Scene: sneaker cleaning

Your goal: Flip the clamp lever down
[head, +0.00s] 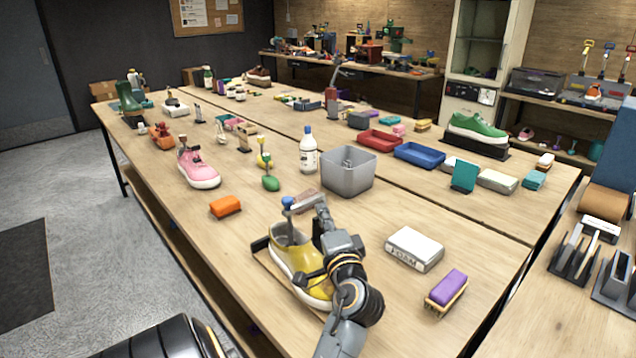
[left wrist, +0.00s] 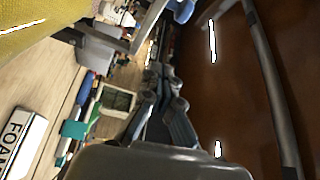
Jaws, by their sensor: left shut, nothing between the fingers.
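A yellow sneaker (head: 285,252) sits in a dark holder near the front of the table. The clamp lever's blue knob (head: 287,201) stands up above the sneaker's opening; a blue knob also shows at the top of the left wrist view (left wrist: 183,10). My left gripper (head: 318,212) is just right of the knob, above the sneaker, with its fingers shut and empty. Its fingers also show in the left wrist view (left wrist: 165,80). I cannot tell whether they touch the lever. My arm and gripper hide the sneaker's right side and part of the clamp. My right gripper is not in view.
A white foam block (head: 414,249) and a purple-topped brush (head: 446,288) lie right of my arm. A grey bin (head: 347,172) and a white bottle (head: 308,150) stand behind it. An orange block (head: 225,206) lies to the left.

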